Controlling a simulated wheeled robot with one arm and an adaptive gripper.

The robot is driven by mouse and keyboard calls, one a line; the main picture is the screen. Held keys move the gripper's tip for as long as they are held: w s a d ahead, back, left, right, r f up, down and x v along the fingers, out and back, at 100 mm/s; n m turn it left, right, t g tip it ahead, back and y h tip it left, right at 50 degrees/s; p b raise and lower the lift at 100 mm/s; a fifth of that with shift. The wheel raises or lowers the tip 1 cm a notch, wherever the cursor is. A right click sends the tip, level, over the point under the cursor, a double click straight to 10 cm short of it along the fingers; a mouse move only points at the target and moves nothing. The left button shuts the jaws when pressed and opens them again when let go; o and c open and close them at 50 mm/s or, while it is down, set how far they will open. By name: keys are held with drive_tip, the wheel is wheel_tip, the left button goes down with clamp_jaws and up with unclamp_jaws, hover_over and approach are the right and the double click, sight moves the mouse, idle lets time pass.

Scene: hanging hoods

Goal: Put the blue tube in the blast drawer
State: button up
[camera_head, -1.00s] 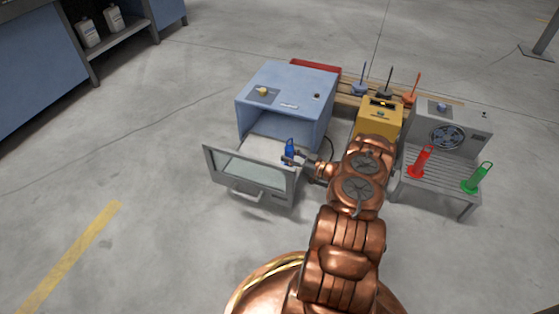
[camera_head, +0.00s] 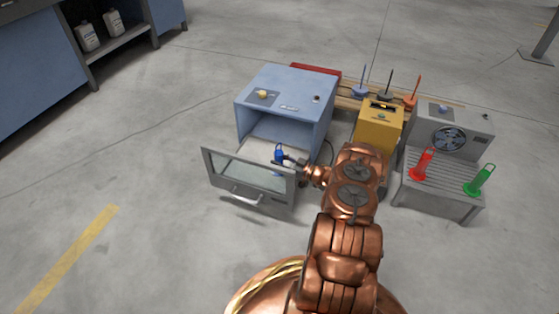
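The blue tube (camera_head: 279,154) is upright at the tip of my gripper (camera_head: 285,160), over the pulled-out drawer. My gripper reaches in from the right and looks shut on the tube's middle. The fingers are small and partly dark in this view. The blast drawer (camera_head: 248,180) is open, with a grey-framed glass front and a handle, and extends from the light blue cabinet (camera_head: 285,98). A blue part shows just below the fingers; whether the tube touches the drawer floor I cannot tell.
A red tube (camera_head: 421,165) and a green tube (camera_head: 479,180) stand on a grey slatted table (camera_head: 440,182) with a fan unit (camera_head: 450,130). A yellow box (camera_head: 378,127) stands between cabinet and table. Floor at left is clear.

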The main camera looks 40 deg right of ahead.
drive_tip(key=o, duration=0.4)
drive_tip(key=shift+o, duration=0.2)
drive_tip(key=shift+r, duration=0.15)
drive_tip(key=p+v, duration=0.5)
drive_tip(key=v, duration=0.7)
